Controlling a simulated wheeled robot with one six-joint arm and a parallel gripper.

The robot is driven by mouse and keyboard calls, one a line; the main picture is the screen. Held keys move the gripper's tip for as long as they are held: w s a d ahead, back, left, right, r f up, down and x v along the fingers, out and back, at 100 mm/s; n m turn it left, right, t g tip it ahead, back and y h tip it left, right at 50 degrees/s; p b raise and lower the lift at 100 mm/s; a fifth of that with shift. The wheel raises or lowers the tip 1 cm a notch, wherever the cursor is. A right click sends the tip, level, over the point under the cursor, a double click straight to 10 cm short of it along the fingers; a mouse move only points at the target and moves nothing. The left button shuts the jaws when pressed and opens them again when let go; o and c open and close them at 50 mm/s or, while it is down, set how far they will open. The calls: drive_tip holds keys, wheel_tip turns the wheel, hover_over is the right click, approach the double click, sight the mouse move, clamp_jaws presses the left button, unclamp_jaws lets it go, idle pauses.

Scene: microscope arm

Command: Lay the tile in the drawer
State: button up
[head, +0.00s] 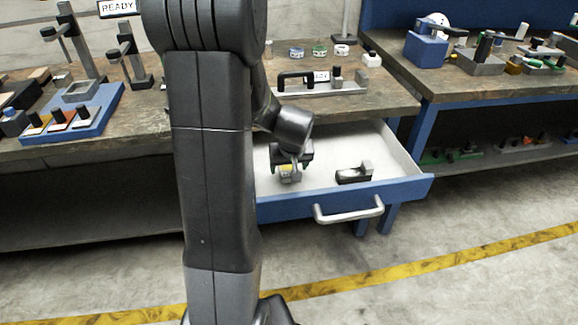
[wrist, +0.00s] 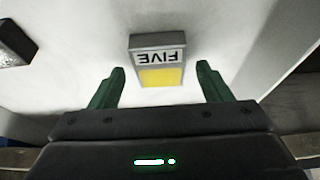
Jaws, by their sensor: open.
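My gripper (wrist: 160,72) is open, with one green finger on each side of the tile and a gap at both sides. In the head view the tile (head: 291,177) shows just below my gripper (head: 290,163), inside the open drawer (head: 405,187). The drawer has a white inside and a blue front. Whether the tile rests fully on the drawer floor is hard to tell.
A dark piece with a grey block (head: 354,174) lies in the drawer to the right; it also shows in the wrist view (wrist: 14,44). The drawer's silver handle (head: 348,212) sticks out in front. The workbench top (head: 385,103) overhangs the drawer's back.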

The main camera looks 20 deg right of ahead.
drive_tip(key=p+v, duration=0.1)
drive_tip(key=v, duration=1)
drive_tip(key=shift+s+p, duration=0.2)
drive_tip(key=shift+p, duration=0.15)
drive_tip(key=shift+r, duration=0.15)
idle(0.5)
